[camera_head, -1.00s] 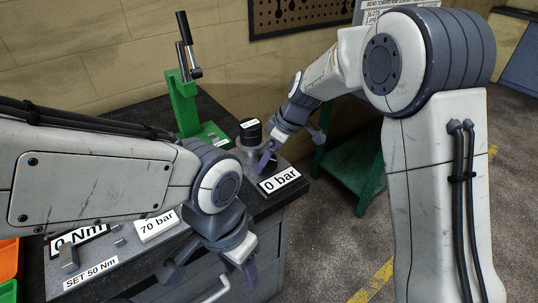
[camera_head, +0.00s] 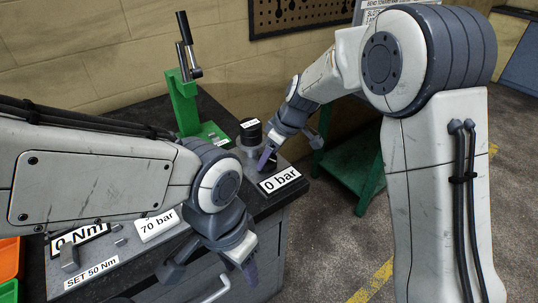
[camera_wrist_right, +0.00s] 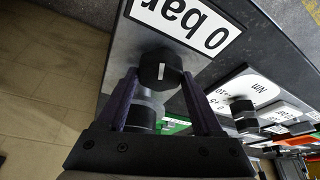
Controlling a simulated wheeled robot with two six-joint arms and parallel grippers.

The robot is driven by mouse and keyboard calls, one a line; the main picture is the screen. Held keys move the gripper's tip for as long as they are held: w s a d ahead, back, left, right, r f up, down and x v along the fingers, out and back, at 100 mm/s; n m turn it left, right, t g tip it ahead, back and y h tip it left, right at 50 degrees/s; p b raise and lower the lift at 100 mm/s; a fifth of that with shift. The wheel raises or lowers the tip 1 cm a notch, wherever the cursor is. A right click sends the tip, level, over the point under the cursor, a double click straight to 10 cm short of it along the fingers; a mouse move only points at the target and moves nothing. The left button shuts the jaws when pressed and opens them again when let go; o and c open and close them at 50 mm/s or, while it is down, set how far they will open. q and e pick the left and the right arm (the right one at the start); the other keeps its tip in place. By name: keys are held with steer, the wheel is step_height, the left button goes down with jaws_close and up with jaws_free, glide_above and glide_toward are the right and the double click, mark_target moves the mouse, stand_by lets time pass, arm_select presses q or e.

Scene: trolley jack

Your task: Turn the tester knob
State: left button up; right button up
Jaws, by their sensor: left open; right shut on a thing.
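The tester knob (camera_wrist_right: 160,70) is black with a white line on its face, seen in the right wrist view. My right gripper (camera_wrist_right: 159,78) is shut on it, one purple finger on each side. In the head view my right gripper (camera_head: 265,160) is at the tester, just behind the white "0 bar" sign (camera_head: 279,181), and mostly hides the knob. The sign also shows upside down in the right wrist view (camera_wrist_right: 185,20). My left gripper (camera_head: 249,270) is open and empty, in front of the bench edge.
A black-topped grey cylinder (camera_head: 250,132) stands beside the knob. A green press (camera_head: 184,105) stands at the back of the bench. "70 bar" (camera_head: 158,225) and "SET 50 Nm" (camera_head: 91,273) signs lie left. A green stand (camera_head: 352,170) is right of the bench; open floor lies beyond.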

steer(key=shift+r+m+t+h+p, duration=0.2)
steer(key=shift+m+p, duration=0.2)
steer(key=shift+m, duration=0.2)
steer(key=shift+r+m+t+h+p, duration=0.1)
steer(key=shift+m+h+p, duration=0.1)
steer(key=shift+m+p, duration=0.3)
steer(key=m+t+h+p, duration=0.1)
steer(key=m+p, duration=0.2)
steer(key=shift+a+m, duration=0.1)
steer(key=shift+m, duration=0.2)
steer(key=shift+f+m, duration=0.1)
steer(key=shift+m, duration=0.3)
steer(key=shift+f+m+h, duration=0.1)
steer(key=shift+m+h, duration=0.2)
steer(key=shift+m, duration=0.1)
steer(key=shift+a+f+m, duration=0.1)
steer(key=shift+m, duration=0.3)
steer(key=m+h+b, duration=0.1)
steer(key=m+b, duration=0.3)
steer(key=b, duration=0.1)
steer(key=shift+f+t+h+b, duration=0.2)
steer(key=shift+t+h+b, duration=0.1)
steer(key=shift+h+b, duration=0.1)
steer(key=shift+r+m+h+b, duration=0.25)
steer(key=shift+m+h+b, duration=0.25)
steer(key=shift+m+b, duration=0.65)
